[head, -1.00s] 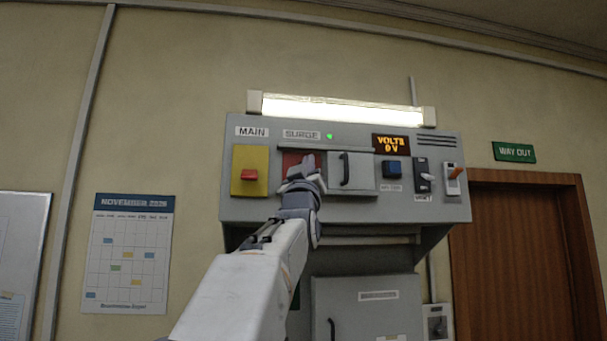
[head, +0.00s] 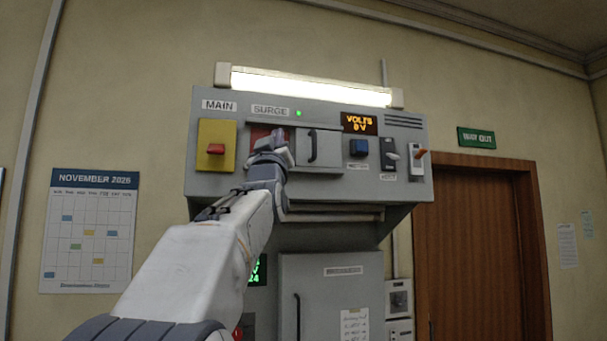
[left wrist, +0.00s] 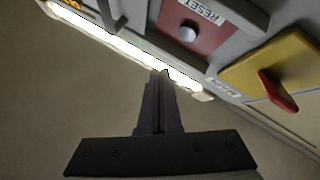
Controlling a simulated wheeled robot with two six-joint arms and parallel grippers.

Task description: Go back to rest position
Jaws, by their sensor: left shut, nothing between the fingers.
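My left gripper (head: 278,136) is up in front of the wall console (head: 308,187) in the head view. It is shut and empty, and it hides part of the red panel (head: 257,131) under the SURGE label. In the left wrist view the closed fingers (left wrist: 160,78) point toward the bright lamp (left wrist: 125,45). The red panel there (left wrist: 210,38) bears a RESET label and a round pale button (left wrist: 188,33), apart from the fingers. My right gripper is not in view.
Beside the red panel are a yellow plate (head: 225,133) with a red switch (head: 215,149) and a grey cover (head: 330,148) with a dark handle. A display (head: 359,123) reads 0 V. A calendar (head: 88,230) hangs left; a brown door (head: 480,250) stands right.

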